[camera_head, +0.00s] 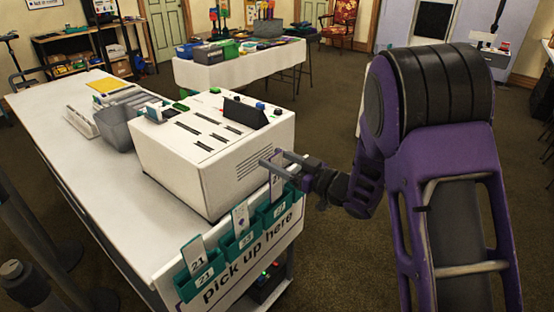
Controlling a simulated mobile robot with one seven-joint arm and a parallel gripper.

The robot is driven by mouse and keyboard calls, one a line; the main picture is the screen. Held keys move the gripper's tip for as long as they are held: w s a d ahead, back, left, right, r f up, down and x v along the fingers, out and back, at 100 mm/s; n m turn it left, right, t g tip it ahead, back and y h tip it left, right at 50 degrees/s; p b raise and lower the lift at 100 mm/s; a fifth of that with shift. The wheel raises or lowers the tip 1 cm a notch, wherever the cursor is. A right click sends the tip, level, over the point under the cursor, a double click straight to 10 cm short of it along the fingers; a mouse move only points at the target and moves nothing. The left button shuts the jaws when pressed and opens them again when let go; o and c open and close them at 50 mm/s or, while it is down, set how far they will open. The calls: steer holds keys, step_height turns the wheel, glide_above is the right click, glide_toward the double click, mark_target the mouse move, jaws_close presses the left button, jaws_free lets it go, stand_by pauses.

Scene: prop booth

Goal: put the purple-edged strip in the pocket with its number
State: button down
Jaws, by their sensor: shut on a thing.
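My gripper (275,160) is at the right end of the counter, beside the white machine. It is shut on a white strip with a purple edge (276,184), held upright. The strip's lower end meets the right teal pocket (271,222), whose label looks like 27; I cannot tell how deep it sits inside. The number on the strip is too small to read surely. The middle pocket (229,251) holds another upright strip (240,216); its number is unclear.
The white machine (180,165) with slots on top stands close behind the pockets. A grey bin (117,133) and a yellow sheet (107,85) are further back on the counter (50,110). Dark posts (28,285) stand at the left. Open carpet lies to the right.

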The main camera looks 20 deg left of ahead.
mark_target(277, 178)
steer(key=shift+f+b, duration=2.2)
steer(key=shift+f, duration=0.85)
steer(key=shift+c, duration=0.2)
jaws_free()
steer(key=shift+d, duration=0.15)
steer(key=v, duration=1.7)
steer(key=shift+p, duration=0.35)
steer(key=shift+s, duration=0.1)
